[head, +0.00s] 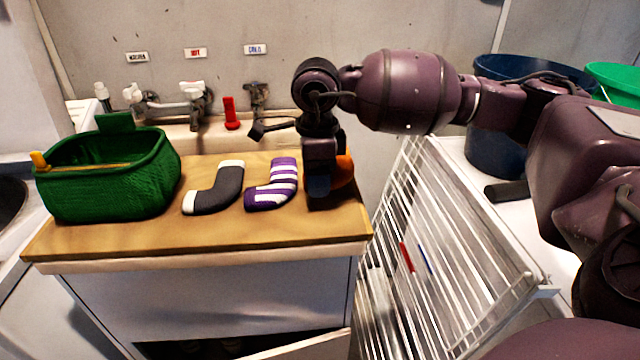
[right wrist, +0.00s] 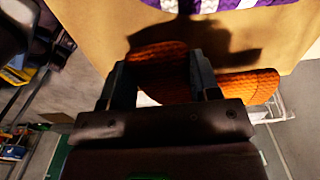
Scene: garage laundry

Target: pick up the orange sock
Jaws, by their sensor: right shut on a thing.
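The orange sock (head: 344,172) lies at the right end of the wooden counter top (head: 150,238), mostly hidden behind my right gripper (head: 318,190) in the head view. In the right wrist view the orange knitted sock (right wrist: 250,84) passes between the two fingers of my right gripper (right wrist: 160,75). The fingers are shut on it, one at each side. I cannot tell whether the sock is clear of the counter. My left gripper is not in view.
A purple-and-white striped sock (head: 272,186) lies just left of the gripper, and a dark grey sock (head: 216,190) is beside it. A green basket (head: 108,180) stands at the counter's left. A white wire rack (head: 440,260) is close on the right.

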